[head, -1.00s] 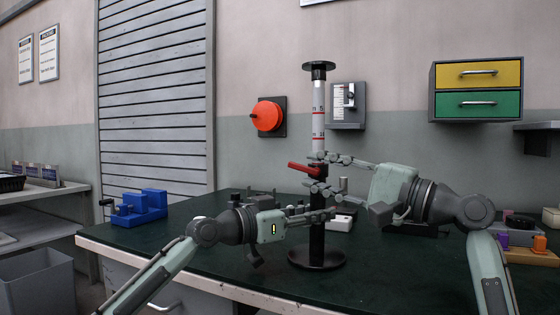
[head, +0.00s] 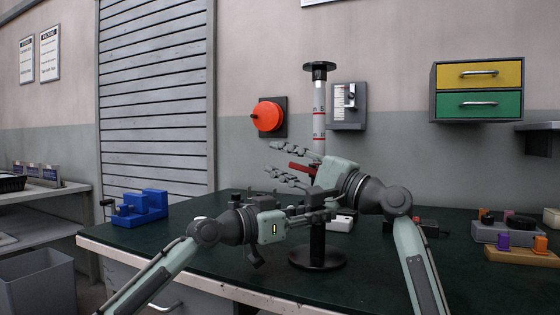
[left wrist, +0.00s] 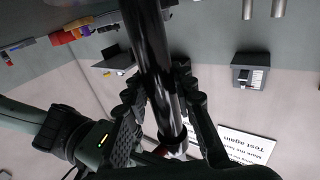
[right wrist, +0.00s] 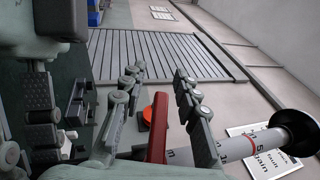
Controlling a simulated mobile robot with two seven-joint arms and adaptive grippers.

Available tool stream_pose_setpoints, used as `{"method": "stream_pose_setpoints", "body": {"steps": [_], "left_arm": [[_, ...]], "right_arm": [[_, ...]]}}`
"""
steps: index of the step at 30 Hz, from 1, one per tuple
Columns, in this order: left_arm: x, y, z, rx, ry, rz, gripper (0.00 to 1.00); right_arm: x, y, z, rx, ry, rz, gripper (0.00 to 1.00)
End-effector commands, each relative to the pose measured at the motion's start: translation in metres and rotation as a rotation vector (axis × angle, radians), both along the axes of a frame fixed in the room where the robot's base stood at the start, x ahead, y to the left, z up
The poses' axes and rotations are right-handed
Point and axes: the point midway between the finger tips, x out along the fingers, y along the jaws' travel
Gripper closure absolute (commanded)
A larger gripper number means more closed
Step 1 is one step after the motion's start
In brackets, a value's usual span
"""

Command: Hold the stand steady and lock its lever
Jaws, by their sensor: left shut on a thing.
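The stand (head: 319,97) is upright on the bench, with a black round base (head: 318,258), a black lower tube and a pale, marked upper tube. A red lever (head: 300,168) sticks out to the left from its collar; it also shows in the right wrist view (right wrist: 157,130). My left gripper (head: 325,214) is shut on the black lower tube; its fingers lie on both sides of the tube in the left wrist view (left wrist: 163,85). My right gripper (head: 271,158) is open, with its fingers above and below the lever. The collar is partly hidden by the right hand.
The dark green bench top (head: 200,258) is mostly clear in front. A blue block fixture (head: 145,207) stands at the left, and blocks with purple and orange parts (head: 515,243) at the right.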

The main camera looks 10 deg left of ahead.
Motion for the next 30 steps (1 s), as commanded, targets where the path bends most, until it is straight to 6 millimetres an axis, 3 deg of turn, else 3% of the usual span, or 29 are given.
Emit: {"method": "stream_pose_setpoints", "body": {"steps": [8, 16, 26, 30], "left_arm": [[-0.0001, -0.0001, 0.0001, 0.000, 0.000, 0.000, 1.00], [-0.0001, -0.0001, 0.0001, 0.000, 0.000, 0.000, 1.00], [0.0000, 0.0000, 0.0000, -0.001, 0.001, 0.000, 1.00], [-0.0001, 0.0001, 0.0001, -0.001, 0.001, 0.000, 1.00]], "right_arm": [[0.0010, 0.0019, 0.0003, -0.001, 0.000, 0.000, 0.69], [0.0009, 0.0016, 0.0002, -0.001, 0.000, 0.000, 1.00], [0.0009, 0.0014, -0.0001, -0.003, 0.001, 0.000, 1.00], [0.0017, 0.0019, -0.0069, -0.124, 0.011, -0.004, 1.00]]}}
